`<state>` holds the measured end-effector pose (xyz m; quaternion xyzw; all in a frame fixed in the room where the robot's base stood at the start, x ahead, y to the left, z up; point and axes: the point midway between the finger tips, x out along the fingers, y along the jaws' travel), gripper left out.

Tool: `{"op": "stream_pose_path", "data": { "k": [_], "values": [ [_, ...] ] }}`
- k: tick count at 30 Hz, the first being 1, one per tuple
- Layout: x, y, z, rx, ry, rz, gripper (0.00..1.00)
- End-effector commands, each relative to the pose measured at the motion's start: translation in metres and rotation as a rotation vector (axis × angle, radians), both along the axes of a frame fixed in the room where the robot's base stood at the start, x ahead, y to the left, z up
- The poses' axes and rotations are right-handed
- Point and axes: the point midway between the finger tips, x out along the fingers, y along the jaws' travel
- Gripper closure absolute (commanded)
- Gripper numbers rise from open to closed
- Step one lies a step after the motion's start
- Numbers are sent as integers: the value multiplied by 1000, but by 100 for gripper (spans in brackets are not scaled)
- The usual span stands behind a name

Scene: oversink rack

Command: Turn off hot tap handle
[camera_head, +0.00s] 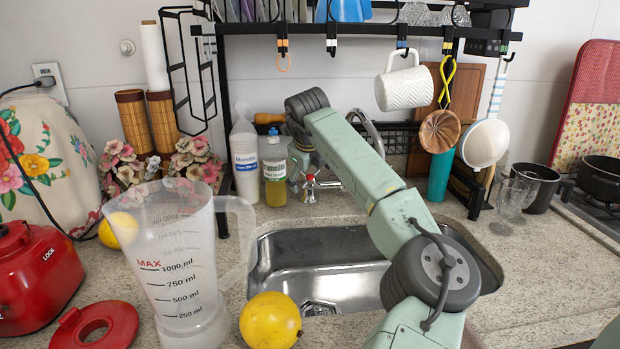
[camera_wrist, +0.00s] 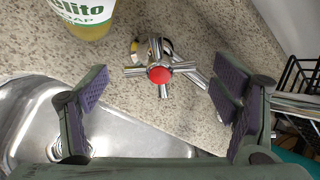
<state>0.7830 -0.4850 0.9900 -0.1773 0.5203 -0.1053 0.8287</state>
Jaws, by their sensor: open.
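The hot tap handle (camera_wrist: 160,74) is a chrome cross with a red centre cap, seen from above in the wrist view. In the head view the handle (camera_head: 309,183) shows small, just left of my arm and behind the sink. My gripper (camera_wrist: 162,92) is open in the wrist view, with one purple-padded finger on each side. The handle lies between and beyond the fingers, with no contact visible. In the head view my gripper is mostly hidden behind my arm. The curved chrome faucet (camera_head: 372,132) rises behind my arm.
A soap bottle (camera_head: 275,170) stands just left of the handle; its base shows in the wrist view (camera_wrist: 84,18). A white bottle (camera_head: 245,165) stands beside it. The steel sink (camera_head: 320,262) lies in front. A measuring jug (camera_head: 175,265) and yellow fruit (camera_head: 270,321) stand left. Utensils hang overhead.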

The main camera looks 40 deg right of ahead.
Motion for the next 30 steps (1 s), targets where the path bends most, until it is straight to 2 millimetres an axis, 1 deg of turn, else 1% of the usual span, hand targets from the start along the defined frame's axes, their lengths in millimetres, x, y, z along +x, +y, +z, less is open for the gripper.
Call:
{"op": "stream_pose_path", "data": {
  "k": [1,6,9,13,18,30],
  "values": [
    [-5,3,11,-5,-1,-1,19],
    [-21,17,41,-4,-1,0,19],
    [-30,23,57,-3,0,-3,19],
    [-38,31,73,-3,-1,-1,19],
    [-44,35,82,-1,0,-2,19],
    [-44,36,83,-1,1,-1,19]
  ]
}}
